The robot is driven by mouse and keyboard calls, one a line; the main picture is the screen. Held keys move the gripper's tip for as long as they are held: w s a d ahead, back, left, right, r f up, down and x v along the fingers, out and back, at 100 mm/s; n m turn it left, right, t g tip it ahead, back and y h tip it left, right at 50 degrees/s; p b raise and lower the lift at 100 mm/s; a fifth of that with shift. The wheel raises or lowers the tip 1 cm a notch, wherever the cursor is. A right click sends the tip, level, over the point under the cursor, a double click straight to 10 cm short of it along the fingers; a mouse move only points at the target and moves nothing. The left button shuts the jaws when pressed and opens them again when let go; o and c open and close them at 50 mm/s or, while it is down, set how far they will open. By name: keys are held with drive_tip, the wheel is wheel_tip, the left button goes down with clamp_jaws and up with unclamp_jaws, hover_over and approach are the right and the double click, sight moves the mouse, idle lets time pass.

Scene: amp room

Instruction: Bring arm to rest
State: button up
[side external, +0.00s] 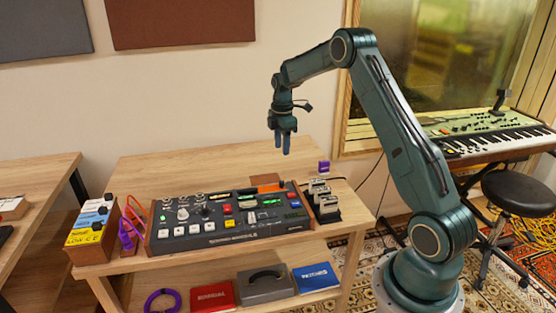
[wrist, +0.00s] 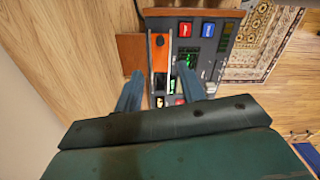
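My gripper (side external: 282,146) hangs from my raised arm, pointing down above the back of the wooden table (side external: 190,165). It is well above the black control console (side external: 228,223) and touches nothing. In the wrist view, the two blue fingers of my gripper (wrist: 160,84) are apart with nothing held between them. Part of the console (wrist: 215,50) shows beneath them, with a red and a blue button. The dark wrist housing hides the lower part of that view.
A box with coloured labels (side external: 92,230) and a purple item (side external: 127,235) stand left of the console. Small pale-topped blocks (side external: 322,198) stand at its right. The lower shelf holds a grey case (side external: 265,284). A keyboard (side external: 490,143) and stool (side external: 520,193) are at right.

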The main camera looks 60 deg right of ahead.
drive_tip(key=s+a+r+m+t, duration=0.1)
drive_tip(key=s+a+r+m, duration=0.3)
drive_tip(key=a+r, duration=0.5)
drive_tip(key=s+a+r+m+t, duration=0.1)
drive_tip(key=s+a+r, duration=0.4)
drive_tip(key=a+r, duration=0.4)
drive_tip(key=s+a+m+t, duration=0.1)
drive_tip(key=s+a+m, duration=0.2)
drive_tip(key=s, duration=0.7)
drive_tip(key=s+a+m+t, duration=0.2)
drive_tip(key=s+a+m, duration=0.1)
drive_tip(key=s+a, duration=0.5)
drive_tip(key=s, duration=0.2)
drive_tip(key=shift+s+f+m+t, duration=0.2)
drive_tip(key=shift+s+m+t, duration=0.1)
drive_tip(key=shift+s, duration=0.1)
